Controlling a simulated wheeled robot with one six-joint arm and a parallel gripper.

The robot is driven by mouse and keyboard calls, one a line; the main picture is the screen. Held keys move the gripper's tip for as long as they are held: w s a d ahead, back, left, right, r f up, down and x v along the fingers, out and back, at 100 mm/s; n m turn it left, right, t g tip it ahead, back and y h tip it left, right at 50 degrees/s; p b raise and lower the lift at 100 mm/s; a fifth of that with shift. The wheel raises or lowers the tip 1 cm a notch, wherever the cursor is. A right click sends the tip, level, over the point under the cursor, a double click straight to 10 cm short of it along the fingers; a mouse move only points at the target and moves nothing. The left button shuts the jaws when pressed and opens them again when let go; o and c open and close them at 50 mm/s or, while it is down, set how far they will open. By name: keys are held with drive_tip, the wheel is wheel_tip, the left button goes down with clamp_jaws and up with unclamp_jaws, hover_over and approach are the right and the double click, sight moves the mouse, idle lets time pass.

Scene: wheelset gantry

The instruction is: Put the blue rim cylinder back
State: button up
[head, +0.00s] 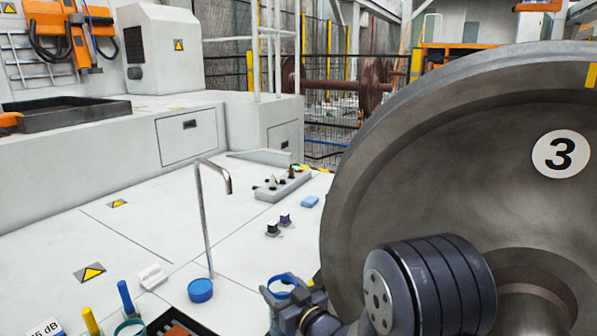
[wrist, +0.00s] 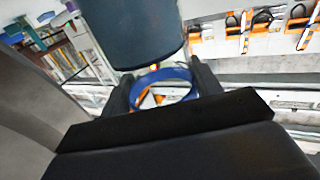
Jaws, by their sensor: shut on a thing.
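The blue rim cylinder (wrist: 163,74) is between the two dark fingers of my gripper (wrist: 163,88) in the wrist view. Its blue rim faces the camera as an open ring, and orange and white show through it. In the head view the blue cylinder (head: 287,281) shows at the low middle, beside the big wheel. My gripper (head: 283,291) is shut on it there, held above the white deck. My dark arm hides part of that area.
The large grey wheel (head: 400,170) marked 3 fills the right side, close to my arm. A bent metal pipe (head: 206,220) stands on the white deck near a round blue cap (head: 201,290). A blue-rimmed cup (head: 130,327) and a dark tray (head: 172,323) lie front left.

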drive_tip(key=s+d+f+m+t+h+p, duration=0.25)
drive_tip(key=d+f+h, duration=0.2)
drive_tip(key=d, duration=0.45)
drive_tip(key=s+d+f+m+t+h+p, duration=0.15)
drive_tip(key=d+f+m+h+p, duration=0.35)
drive_tip(key=d, duration=0.5)
drive_tip(key=s+f+h+b, duration=0.1)
drive_tip(key=s+f, duration=0.3)
drive_tip(key=s, duration=0.1)
drive_tip(key=shift+d+f+g, duration=0.15)
drive_tip(key=shift+f+g, duration=0.05)
drive_tip(key=shift+g, duration=0.1)
